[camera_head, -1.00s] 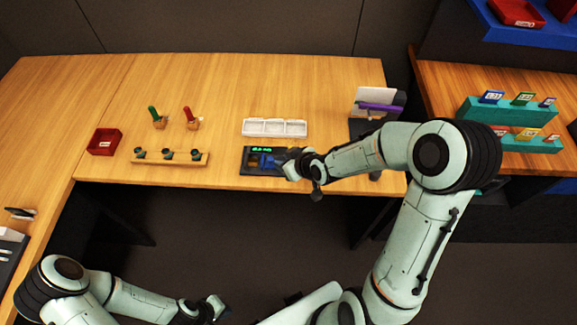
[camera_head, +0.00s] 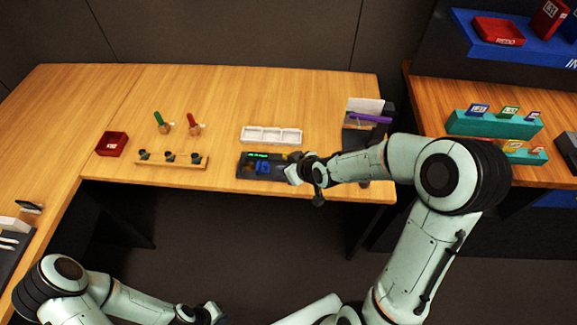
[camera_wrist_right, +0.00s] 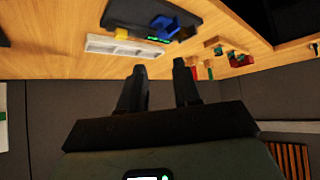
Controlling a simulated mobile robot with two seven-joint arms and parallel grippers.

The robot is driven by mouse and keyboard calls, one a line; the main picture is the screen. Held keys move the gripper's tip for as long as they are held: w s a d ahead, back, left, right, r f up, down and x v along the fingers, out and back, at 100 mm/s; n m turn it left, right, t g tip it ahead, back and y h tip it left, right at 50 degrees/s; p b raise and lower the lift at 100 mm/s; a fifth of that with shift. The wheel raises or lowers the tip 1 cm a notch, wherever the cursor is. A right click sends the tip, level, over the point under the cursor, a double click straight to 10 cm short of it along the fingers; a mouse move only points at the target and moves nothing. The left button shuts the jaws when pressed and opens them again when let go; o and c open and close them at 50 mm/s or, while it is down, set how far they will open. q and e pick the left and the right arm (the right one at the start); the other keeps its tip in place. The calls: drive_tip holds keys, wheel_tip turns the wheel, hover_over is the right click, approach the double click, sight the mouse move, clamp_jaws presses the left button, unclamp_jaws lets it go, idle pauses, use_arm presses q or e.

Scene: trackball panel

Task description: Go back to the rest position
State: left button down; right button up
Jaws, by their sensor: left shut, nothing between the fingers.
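The trackball panel (camera_head: 246,173) is a dark box at the table's front edge with a green lit display (camera_head: 258,155) and a blue part (camera_head: 263,168). My right gripper (camera_head: 288,173) is just beside the panel's right end and hides part of it. In the right wrist view, its two fingers (camera_wrist_right: 159,68) stand apart with nothing between them, and the panel (camera_wrist_right: 140,10) is beyond them. My left gripper (camera_head: 219,311) is shut and empty, low in the head view, over the floor and away from the table.
A white three-part tray (camera_head: 271,135) lies behind the panel. A wooden rack (camera_head: 170,162), red bin (camera_head: 112,144), and green and red-handled tools (camera_head: 162,124) are to the left. A stand with a purple item (camera_head: 370,118) is to the right. Floor before the table is clear.

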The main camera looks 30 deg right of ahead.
drive_tip(key=s+a+f+m+g+y, duration=0.1)
drive_tip(key=s+a+f+m+g, duration=0.15)
drive_tip(key=s+f, duration=0.45)
drive_tip(key=s+a+f+m+g, duration=0.1)
drive_tip(key=s+a+f+g, duration=0.15)
drive_tip(key=f, duration=0.75)
drive_tip(key=s+a+f+m+g, duration=0.1)
drive_tip(key=s+a+f+g, duration=0.1)
drive_tip(key=s+f, duration=0.3)
drive_tip(key=s+a+f+m+g, duration=0.2)
drive_tip(key=s+f, duration=0.4)
drive_tip(key=s, duration=0.4)
drive_tip(key=shift+a+y, duration=0.3)
drive_tip(key=shift+a, duration=0.1)
